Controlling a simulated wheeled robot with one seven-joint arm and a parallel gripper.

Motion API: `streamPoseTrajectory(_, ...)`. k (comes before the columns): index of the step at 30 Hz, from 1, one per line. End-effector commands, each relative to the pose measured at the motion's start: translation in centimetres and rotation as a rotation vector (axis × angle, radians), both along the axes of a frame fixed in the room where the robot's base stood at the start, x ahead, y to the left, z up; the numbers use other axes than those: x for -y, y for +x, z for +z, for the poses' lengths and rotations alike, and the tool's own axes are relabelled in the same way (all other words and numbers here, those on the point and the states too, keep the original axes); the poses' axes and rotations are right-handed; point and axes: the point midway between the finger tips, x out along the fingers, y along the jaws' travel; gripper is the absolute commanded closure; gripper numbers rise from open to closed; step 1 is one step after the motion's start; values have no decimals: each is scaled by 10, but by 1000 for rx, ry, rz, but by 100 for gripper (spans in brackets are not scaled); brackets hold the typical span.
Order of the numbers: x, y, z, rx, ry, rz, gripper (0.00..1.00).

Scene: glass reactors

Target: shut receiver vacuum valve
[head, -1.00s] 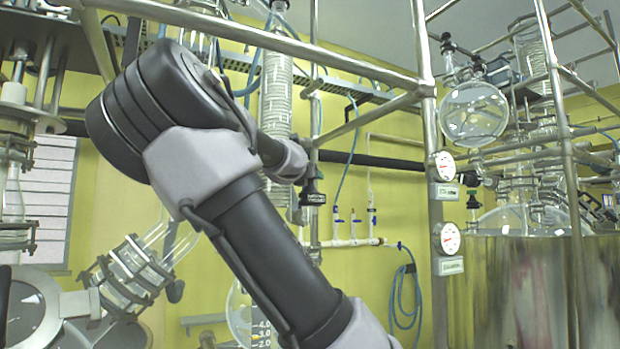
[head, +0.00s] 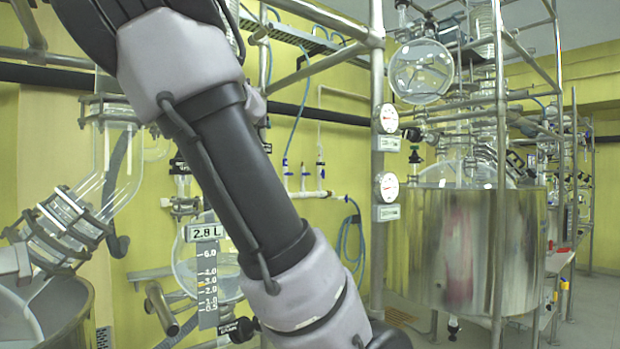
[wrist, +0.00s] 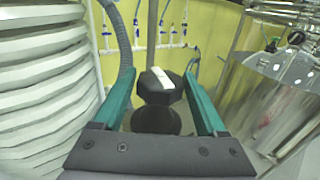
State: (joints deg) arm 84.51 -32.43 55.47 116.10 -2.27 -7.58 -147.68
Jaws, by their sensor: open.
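In the wrist view, a black valve knob (wrist: 155,88) with a white label strip on top lies between the two teal fingers of my gripper (wrist: 158,75). The fingers are open, one on each side of the knob, with a visible gap on both sides. The label is too small to read. In the head view, my arm hides the gripper and this knob. A round glass receiver (head: 190,268) sits behind my arm, beside a scale sign reading 2.8 L (head: 206,232). A black valve (head: 180,165) above the receiver is partly covered by my arm.
A steel vessel (wrist: 265,100) is on the right. Another labelled black valve (head: 238,329) sits below the receiver. Metal frame posts (head: 377,200) and two gauges (head: 388,187) stand to the right.

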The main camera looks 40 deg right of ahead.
Motion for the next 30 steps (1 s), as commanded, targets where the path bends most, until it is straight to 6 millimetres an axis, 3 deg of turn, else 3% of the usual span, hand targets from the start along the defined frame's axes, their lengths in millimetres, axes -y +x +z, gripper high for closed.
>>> streamPoseTrajectory(30, -2, 1, 0, -1, 0, 308, 26)
